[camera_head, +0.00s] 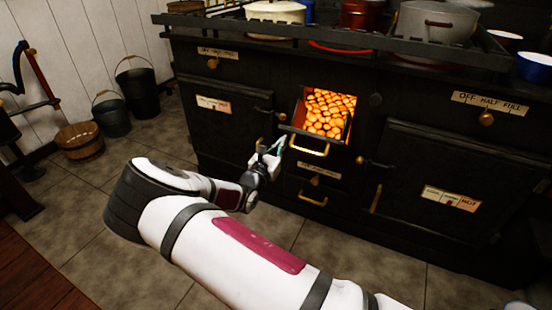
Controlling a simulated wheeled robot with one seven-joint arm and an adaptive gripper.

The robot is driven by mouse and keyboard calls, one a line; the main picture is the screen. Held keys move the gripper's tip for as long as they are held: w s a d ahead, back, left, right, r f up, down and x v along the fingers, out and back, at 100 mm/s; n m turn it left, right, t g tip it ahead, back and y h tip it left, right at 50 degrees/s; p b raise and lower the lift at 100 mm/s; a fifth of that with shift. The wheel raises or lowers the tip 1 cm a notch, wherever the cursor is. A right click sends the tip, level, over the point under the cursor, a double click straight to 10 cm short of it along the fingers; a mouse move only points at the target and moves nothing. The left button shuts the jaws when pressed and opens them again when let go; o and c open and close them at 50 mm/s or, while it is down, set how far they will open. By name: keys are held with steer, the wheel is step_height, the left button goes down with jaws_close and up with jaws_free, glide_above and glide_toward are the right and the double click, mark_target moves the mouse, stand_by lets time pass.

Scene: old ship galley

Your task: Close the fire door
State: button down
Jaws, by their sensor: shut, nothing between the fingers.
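The firebox (329,112) in the middle of the black stove is open, and glowing orange coals show inside. The fire door (318,138) stands out from the stove front at the lower edge of the opening, with a dark side piece at the left. Its brass handle (309,150) faces outward. My gripper (278,148) is shut and empty, just left of the handle and in front of the stove. I cannot tell whether its fingertips touch the door or handle.
A closed oven door (225,119) is to the left and a larger one (440,185) to the right. A lower drawer handle (313,199) sits below the fire door. Pots (437,20) stand on top. Buckets (110,115) stand at left; the tiled floor ahead is clear.

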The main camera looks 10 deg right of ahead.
steer(key=shift+w+d+r, duration=0.15)
steer(key=shift+w+r, duration=0.1)
steer(key=shift+r, duration=0.1)
